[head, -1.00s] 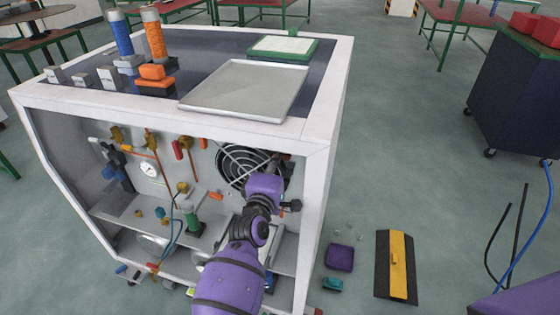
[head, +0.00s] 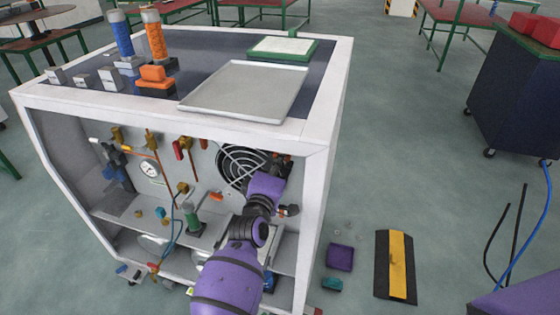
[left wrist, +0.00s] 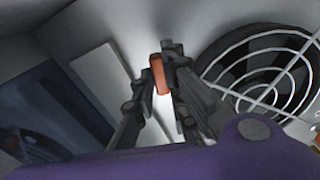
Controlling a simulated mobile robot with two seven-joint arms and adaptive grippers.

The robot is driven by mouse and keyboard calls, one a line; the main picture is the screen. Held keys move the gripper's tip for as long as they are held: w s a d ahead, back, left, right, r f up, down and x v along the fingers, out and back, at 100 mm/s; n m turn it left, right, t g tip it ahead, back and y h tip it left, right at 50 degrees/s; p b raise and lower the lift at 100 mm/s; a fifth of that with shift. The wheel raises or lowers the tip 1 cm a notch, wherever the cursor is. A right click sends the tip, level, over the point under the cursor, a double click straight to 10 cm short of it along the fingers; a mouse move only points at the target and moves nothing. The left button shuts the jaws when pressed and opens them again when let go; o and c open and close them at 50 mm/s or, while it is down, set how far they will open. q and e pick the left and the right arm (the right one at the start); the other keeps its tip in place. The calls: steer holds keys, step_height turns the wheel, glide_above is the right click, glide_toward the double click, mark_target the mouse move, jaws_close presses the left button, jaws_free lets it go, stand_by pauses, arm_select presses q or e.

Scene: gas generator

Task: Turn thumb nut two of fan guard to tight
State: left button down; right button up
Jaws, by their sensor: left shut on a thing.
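My left gripper (left wrist: 165,82) is shut on an orange thumb nut (left wrist: 157,74) beside the guard. In the head view my left gripper (head: 284,170) is at the right of the guard, and my purple wrist hides the held nut and part of the guard. Another orange piece (head: 215,196) sits below left of the guard. My right gripper is not in view.
The white cabinet frame (head: 318,190) stands close to the right of my left arm. A metal tray (head: 245,92) lies on top. Valves, hoses and a gauge (head: 149,169) fill the left inside. A yellow-black ramp (head: 398,265) and purple box (head: 339,257) are on the floor.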

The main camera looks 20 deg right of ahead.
arm_select(q)
steer(key=shift+m+p, duration=0.9)
steer(key=shift+m, duration=6.9)
steer(key=c, duration=1.8)
jaws_free()
steer(key=shift+o, duration=0.2)
steer(key=v, duration=1.2)
